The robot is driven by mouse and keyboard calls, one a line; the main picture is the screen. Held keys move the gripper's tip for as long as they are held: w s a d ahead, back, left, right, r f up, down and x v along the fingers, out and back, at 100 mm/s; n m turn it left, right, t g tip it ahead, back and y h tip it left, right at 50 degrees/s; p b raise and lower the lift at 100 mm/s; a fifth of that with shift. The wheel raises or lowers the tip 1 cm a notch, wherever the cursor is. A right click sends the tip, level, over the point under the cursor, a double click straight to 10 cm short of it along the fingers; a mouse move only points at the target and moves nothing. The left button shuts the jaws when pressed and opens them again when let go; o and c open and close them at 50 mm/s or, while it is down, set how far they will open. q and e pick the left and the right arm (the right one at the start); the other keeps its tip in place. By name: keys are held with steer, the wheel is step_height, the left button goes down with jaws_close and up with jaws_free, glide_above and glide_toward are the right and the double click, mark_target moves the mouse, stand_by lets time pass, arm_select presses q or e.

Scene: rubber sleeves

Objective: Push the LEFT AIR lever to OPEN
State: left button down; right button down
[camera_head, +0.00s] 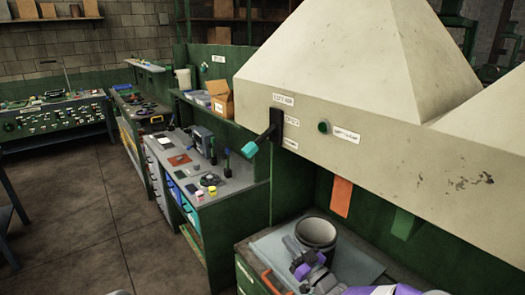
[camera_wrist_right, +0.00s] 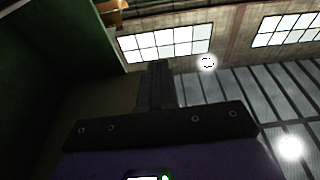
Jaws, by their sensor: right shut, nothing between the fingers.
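The LEFT AIR lever is a black bar on a dark plate on the pale hood's front face, with a teal grip (camera_head: 250,148) at its end. It sticks out to the left and slopes down. A label (camera_head: 284,99) above the plate seems to read LEFT AIR; two smaller labels beside the plate are too small to read surely. My right gripper (camera_head: 291,243), on a purple and grey wrist, is low over the bench below the hood, well below and apart from the lever. Its fingers (camera_wrist_right: 157,85) are shut and empty in the wrist view. My left gripper is out of view.
The hood (camera_head: 390,125) overhangs the bench at right. A round green knob (camera_head: 324,127) sits right of the lever. A grey bucket (camera_head: 318,232) stands by my right gripper. Orange (camera_head: 341,196) and green (camera_head: 403,223) strips hang under the hood. Space left of the lever is open.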

mark_target(261, 140)
steer(key=s+r+n+g+y, duration=0.1)
steer(key=r+n+g+y, duration=0.1)
steer(key=r+n+y, duration=0.3)
steer(key=s+d+r+n+g+y+p, duration=0.1)
steer(key=r+n+y, duration=0.4)
steer(key=r, duration=0.8)
steer(key=shift+s+d+r+n+g, duration=0.15)
steer(key=shift+s+r+n+g, duration=0.1)
steer(key=shift+s+n+g, duration=0.8)
steer(key=shift+w, duration=0.25)
steer(key=p+x, duration=0.3)
steer(key=x, duration=1.1)
steer(key=shift+d+r+t, duration=0.2)
steer(key=shift+r+t, duration=0.05)
steer(key=shift+t, duration=0.1)
